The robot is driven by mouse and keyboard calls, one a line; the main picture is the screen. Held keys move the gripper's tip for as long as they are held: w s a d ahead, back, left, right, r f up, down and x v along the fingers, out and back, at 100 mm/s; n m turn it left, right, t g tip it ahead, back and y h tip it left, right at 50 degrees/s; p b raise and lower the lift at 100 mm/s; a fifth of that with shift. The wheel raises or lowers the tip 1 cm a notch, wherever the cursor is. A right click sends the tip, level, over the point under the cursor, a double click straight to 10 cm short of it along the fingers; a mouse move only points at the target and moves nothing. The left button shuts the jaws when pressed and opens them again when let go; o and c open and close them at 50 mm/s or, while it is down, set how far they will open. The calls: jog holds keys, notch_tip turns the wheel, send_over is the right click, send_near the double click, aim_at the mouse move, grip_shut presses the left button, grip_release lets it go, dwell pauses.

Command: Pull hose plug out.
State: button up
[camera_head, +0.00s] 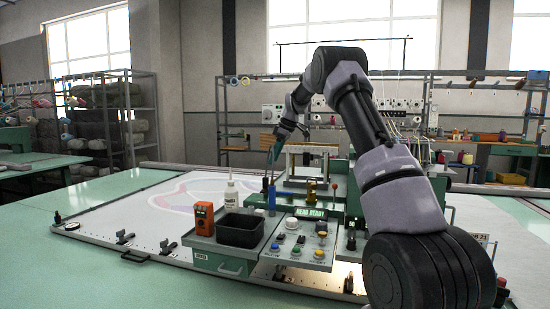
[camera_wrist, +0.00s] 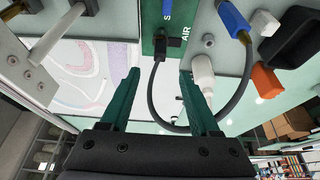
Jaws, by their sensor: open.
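The black hose plug (camera_wrist: 168,42) sits at a green panel marked AIR (camera_wrist: 187,22) in the wrist view. A dark hose (camera_wrist: 152,90) runs from it, down between my fingers, and curves up to the right. My gripper (camera_wrist: 160,74) is open and empty, its two green fingers pointing toward the plug and spread to either side of the hose. The fingertips are apart from the plug. In the head view my gripper (camera_head: 271,154) hangs above the machine's green head, and I cannot make out the plug there.
A white bottle (camera_wrist: 203,72) stands close to the right finger. The head view shows a button panel (camera_head: 302,241) and the pale tufting cloth (camera_head: 150,205) with open space.

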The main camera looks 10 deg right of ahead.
aim_at(265, 178)
jog(key=x, duration=1)
jog(key=shift+w+a+f, duration=0.1)
jog(key=shift+f, duration=0.25)
grip_shut()
jog(key=c, duration=0.9)
grip_release()
grip_shut()
jog(key=shift+r, duration=0.2)
